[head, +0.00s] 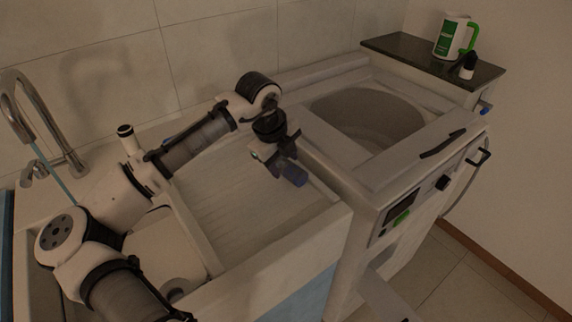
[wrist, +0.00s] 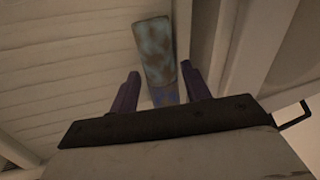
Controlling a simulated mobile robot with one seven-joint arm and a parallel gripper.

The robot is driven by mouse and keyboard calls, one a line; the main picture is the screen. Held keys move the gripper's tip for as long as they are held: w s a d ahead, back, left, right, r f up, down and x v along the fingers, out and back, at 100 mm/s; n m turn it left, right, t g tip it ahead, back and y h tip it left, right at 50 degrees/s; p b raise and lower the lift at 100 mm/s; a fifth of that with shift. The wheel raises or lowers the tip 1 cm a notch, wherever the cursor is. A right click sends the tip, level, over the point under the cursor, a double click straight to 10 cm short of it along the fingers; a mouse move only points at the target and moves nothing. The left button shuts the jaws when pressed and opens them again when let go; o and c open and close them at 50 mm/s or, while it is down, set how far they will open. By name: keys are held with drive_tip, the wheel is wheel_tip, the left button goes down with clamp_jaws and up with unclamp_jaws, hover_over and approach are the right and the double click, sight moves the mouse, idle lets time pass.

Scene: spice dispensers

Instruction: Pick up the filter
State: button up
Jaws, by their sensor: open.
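A mottled blue-brown oblong piece (wrist: 155,50), which looks like the filter, lies on the ribbed pale surface in the wrist view. Its lower end, bluish, reaches between the two purple fingers of my gripper (wrist: 160,88). The fingers are apart, one on each side of that end, and I see gaps beside it. I cannot tell how far below the fingertips it lies. In the head view my gripper (head: 288,170) hangs over the ribbed drainboard, near its right side. The piece cannot be made out there and is probably hidden behind my gripper.
The ribbed drainboard (head: 235,215) has a raised rim on its right. Beyond it stands a washing machine (head: 395,190) with an open round drum (head: 365,120). A white-green jug (head: 452,36) and a small dark bottle (head: 468,65) stand on a dark shelf. A tap (head: 40,130) is at left.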

drive_tip(key=shift+w+d+f, duration=0.1)
drive_tip(key=shift+w+f, duration=0.05)
drive_tip(key=shift+f, duration=0.35)
drive_tip(key=c, duration=0.8)
drive_tip(key=shift+c, duration=0.2)
drive_tip(key=shift+r, duration=0.2)
